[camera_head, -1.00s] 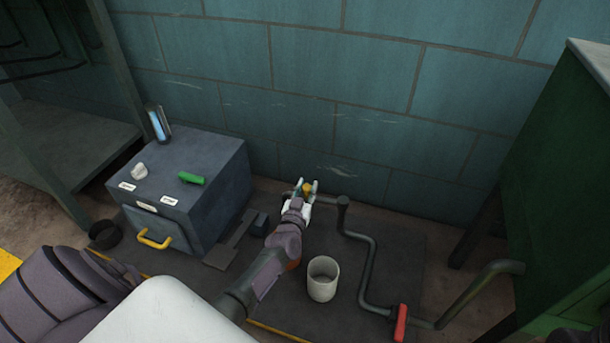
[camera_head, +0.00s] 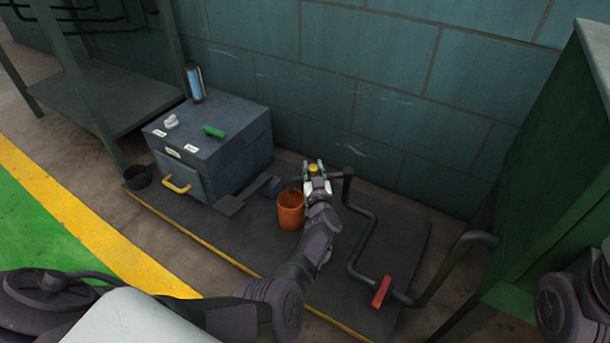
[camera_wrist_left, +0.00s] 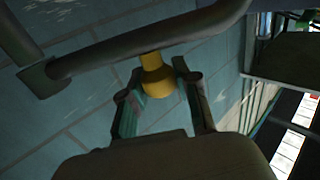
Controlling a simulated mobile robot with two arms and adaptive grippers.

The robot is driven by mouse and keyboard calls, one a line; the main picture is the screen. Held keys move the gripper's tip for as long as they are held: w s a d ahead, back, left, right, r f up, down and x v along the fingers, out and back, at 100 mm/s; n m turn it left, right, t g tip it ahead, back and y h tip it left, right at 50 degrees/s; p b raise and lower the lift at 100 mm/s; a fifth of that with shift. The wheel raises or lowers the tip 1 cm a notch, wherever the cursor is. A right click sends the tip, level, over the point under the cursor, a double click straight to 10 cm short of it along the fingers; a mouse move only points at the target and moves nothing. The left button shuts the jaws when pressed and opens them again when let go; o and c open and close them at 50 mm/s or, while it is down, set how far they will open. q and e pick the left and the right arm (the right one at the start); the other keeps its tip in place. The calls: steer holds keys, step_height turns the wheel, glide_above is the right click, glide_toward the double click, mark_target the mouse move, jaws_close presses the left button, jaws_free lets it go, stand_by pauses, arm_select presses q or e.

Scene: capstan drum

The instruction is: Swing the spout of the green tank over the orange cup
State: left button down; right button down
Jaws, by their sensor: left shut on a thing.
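The green tank (camera_head: 560,180) stands at the right, with a dark pipe (camera_head: 360,240) running from it along the floor plate to an upright post (camera_head: 347,185). The spout (camera_head: 336,176) reaches left from this post and carries a yellow knob (camera_head: 313,167). My left gripper (camera_head: 315,172) is shut on the knob; the left wrist view shows its fingers on both sides of the knob (camera_wrist_left: 157,80) under the spout (camera_wrist_left: 150,38). The orange cup (camera_head: 290,212) stands upright just left of and nearer than the gripper.
A red valve handle (camera_head: 382,291) sits on the pipe. Part of my right arm shows at the right edge.

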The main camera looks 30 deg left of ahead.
arm_select(q)
steer(key=shift+w, duration=0.1)
stand_by(0.3)
steer(key=c, duration=0.8)
jaws_free()
